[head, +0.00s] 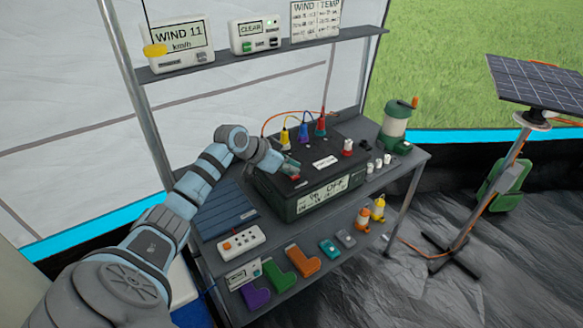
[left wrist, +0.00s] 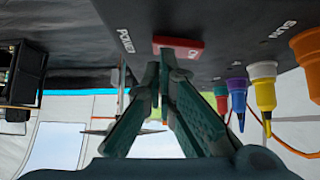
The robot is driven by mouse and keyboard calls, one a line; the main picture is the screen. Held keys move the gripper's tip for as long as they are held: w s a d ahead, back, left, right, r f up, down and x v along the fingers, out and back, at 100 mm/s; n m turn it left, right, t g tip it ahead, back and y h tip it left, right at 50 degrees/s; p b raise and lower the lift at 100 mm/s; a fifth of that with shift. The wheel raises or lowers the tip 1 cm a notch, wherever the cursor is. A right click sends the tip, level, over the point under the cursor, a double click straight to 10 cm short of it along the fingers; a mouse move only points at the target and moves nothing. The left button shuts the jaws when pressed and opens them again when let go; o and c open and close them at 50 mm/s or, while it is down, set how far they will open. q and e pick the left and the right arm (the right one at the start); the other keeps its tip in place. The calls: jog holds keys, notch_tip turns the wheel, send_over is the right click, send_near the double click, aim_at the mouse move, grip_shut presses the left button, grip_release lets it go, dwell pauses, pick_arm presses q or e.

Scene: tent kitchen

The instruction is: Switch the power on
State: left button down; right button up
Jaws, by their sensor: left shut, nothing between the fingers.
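A dark green power box (head: 275,190) stands on the shelf table, with a front display (head: 322,194) that reads OFF. My left gripper (head: 291,168) is over the left part of the box's black top. In the left wrist view, which looks upside down, a red rocker switch (left wrist: 178,46) sits beside the label POWER. My left gripper's teal fingers (left wrist: 165,72) are shut with nothing between them, and their tips are very close to the switch. I cannot tell whether they touch it. My right gripper is not in view.
Coloured plugs (head: 303,132) with cables stand at the back of the box top. A red-and-white knob (head: 347,147) is at its right. A green-and-white lantern (head: 394,122) stands behind right. A blue folded panel (head: 226,208) lies left.

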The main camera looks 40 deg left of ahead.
pick_arm(q)
jog(key=shift+w+a+r, duration=0.2)
jog(key=shift+a+r, duration=0.1)
jog(key=shift+a, duration=0.4)
jog(key=shift+r, duration=0.1)
jog(key=s+r+p, duration=0.5)
jog(key=s+r, duration=0.2)
jog(key=r, duration=0.3)
jog(key=shift+a+r, duration=0.25)
jog(key=shift+r, duration=0.1)
jog(key=shift+s, duration=0.1)
